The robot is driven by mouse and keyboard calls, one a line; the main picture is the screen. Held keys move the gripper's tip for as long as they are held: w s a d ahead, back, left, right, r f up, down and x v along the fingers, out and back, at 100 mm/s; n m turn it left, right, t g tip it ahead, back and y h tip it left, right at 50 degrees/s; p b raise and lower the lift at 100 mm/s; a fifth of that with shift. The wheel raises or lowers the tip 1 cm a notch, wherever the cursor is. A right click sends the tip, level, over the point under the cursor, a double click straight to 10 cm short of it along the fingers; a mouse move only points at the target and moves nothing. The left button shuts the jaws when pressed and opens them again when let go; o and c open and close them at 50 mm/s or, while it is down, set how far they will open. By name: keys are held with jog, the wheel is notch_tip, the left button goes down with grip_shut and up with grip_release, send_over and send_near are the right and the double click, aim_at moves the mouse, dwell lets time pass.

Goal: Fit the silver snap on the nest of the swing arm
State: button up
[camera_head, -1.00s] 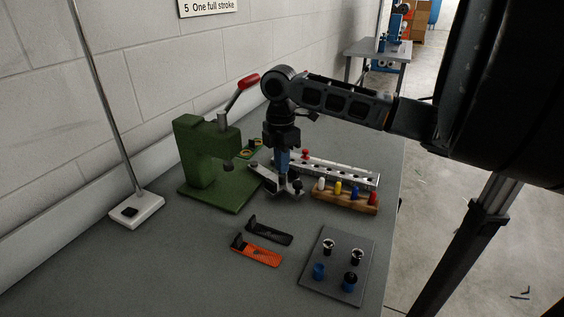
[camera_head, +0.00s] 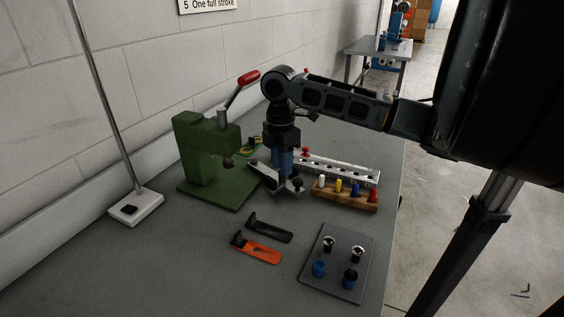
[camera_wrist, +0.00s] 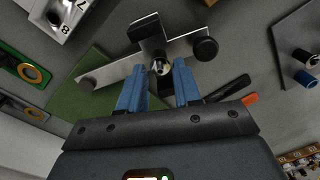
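The silver swing arm (camera_wrist: 110,72) is a flat bar with a black knob at one end, beside the green press (camera_head: 200,150); it also shows in the head view (camera_head: 268,176). A silver snap (camera_wrist: 160,67) with a dark centre appears at the bar's middle in the wrist view. Whether it is fully seated in the nest cannot be told. My gripper (camera_wrist: 160,72) points down over it, its blue fingers apart on either side with gaps showing. In the head view my gripper (camera_head: 281,172) hides that spot. Two more silver snaps (camera_head: 329,243) (camera_head: 357,254) stand on the grey plate (camera_head: 320,286).
Blue snaps (camera_head: 318,268) (camera_head: 350,279) share the plate. Black (camera_head: 270,231) and orange (camera_head: 258,250) strips lie in front. A wooden rack (camera_head: 343,198) with coloured pegs and a numbered metal rail (camera_head: 350,173) stand close on the right. The table's left front is clear.

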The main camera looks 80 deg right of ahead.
notch_tip(320, 180, up, 8)
dwell(0.6)
jog(key=shift+w+d+f, duration=0.1)
